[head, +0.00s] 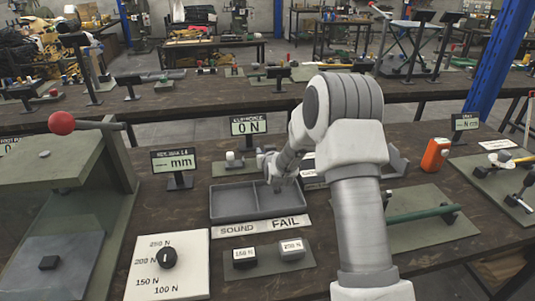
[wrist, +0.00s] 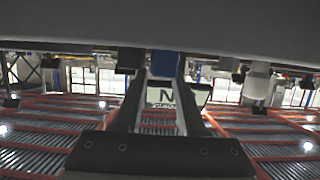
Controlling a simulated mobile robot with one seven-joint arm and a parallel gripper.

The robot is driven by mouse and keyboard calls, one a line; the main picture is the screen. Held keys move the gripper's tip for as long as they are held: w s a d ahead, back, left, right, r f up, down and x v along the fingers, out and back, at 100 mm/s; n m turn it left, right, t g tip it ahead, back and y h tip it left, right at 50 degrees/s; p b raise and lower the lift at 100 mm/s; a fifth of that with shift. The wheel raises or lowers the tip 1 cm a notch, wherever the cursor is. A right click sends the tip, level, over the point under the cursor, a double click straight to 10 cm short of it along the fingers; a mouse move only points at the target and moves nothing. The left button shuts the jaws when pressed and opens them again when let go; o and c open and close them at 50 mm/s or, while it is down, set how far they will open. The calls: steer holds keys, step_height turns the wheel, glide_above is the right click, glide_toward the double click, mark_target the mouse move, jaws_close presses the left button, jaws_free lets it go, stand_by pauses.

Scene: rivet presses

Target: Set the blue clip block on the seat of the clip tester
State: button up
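My gripper (head: 276,178) is low over the middle of the bench, at the back of the grey two-part tray. In the wrist view, a small blue block (wrist: 165,64) sits between my two fingertips, and the fingers appear shut on it. I cannot make it out in the head view. The clip force display (head: 248,125) reads 0 N and stands behind my gripper. Below it is a green base plate (head: 226,171) with a small white-topped part (head: 233,158). My gripper and arm hide the right part of this plate, and I cannot make out the seat.
The grey tray (head: 213,205) looks empty, with SOUND and FAIL labels in front. Two weight blocks (head: 245,258) and a dial plate (head: 140,275) lie nearer. A press with a red ball (head: 61,123) stands left. An orange object (head: 435,153) and a green bar (head: 420,213) are right.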

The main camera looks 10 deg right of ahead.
steer(key=shift+s+d+r+p, duration=0.1)
steer(key=shift+d+r+p, duration=0.1)
steer(key=shift+d+p, duration=0.45)
steer(key=v, duration=0.7)
steer(key=a+v, duration=0.1)
steer(key=v, duration=0.3)
steer(key=shift+s+r, duration=0.25)
steer(key=shift+r, duration=0.05)
steer(key=s+r+g, duration=0.4)
steer(key=s+r, duration=0.8)
steer(key=s, duration=0.3)
steer(key=s+r+g, duration=0.2)
steer(key=s+g, duration=0.2)
steer(key=s, duration=1.6)
steer(key=shift+s+r, duration=0.35)
